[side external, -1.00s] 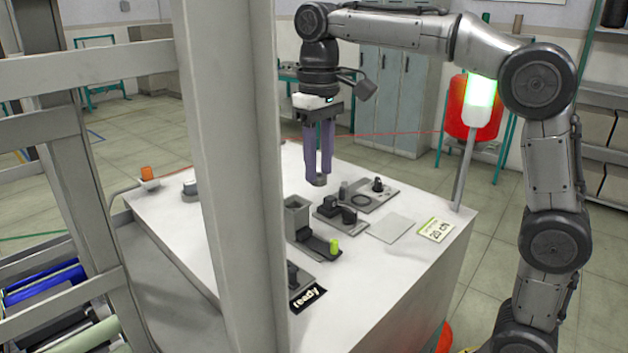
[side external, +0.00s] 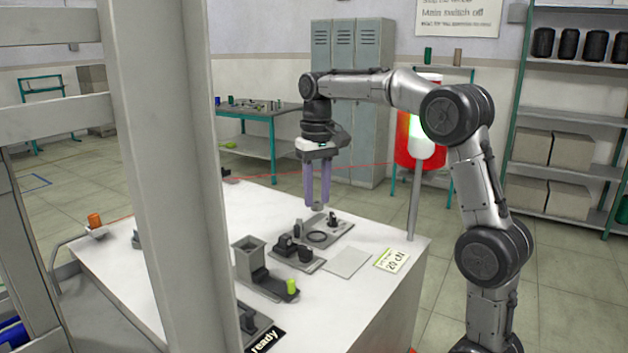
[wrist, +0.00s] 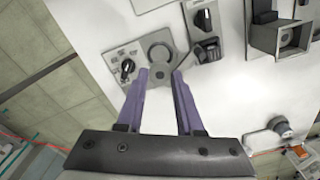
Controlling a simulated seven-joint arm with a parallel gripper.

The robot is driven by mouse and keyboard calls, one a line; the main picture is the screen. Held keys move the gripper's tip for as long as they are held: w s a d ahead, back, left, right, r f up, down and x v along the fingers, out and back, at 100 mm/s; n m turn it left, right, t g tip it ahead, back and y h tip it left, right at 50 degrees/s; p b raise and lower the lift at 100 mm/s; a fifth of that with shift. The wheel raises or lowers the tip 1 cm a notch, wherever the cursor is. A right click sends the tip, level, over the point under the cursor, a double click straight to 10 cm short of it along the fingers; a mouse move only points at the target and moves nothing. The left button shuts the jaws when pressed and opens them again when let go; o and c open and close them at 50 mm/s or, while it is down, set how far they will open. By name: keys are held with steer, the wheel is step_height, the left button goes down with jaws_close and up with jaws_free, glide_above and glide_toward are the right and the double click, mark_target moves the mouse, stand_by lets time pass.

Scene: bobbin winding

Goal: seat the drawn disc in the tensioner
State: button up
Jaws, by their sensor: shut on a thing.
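My gripper (side external: 317,203) has its two long purple fingers pointing down and shut on a small grey disc (side external: 318,207) at their tips. The disc hangs above a flat grey plate (side external: 343,228), apart from it. The plate bears a dark ring (side external: 317,237) and a dark knob (side external: 332,219). In the wrist view the fingertips (wrist: 160,72) reach over the ring area; the disc's outline is hard to separate from the ring (wrist: 158,47) there. The knob also shows there (wrist: 127,67). Which fixture is the tensioner is not labelled.
A plate with dark blocks (side external: 297,250) stands in front of the ring plate. An open square box with a dark chute (side external: 248,258) and a yellow-green cylinder (side external: 292,287) are nearer. A bare grey pad (side external: 347,262) and a "20 cN" card (side external: 391,260) lie right, near a lamp post (side external: 414,195).

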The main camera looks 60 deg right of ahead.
mark_target(316, 210)
steer(key=shift+f, duration=2.65)
steer(key=shift+f, duration=0.7)
steer(key=o, duration=1.1)
steer(key=shift+c, duration=0.2)
steer(key=shift+a, duration=0.1)
steer(key=shift+r, duration=3.55)
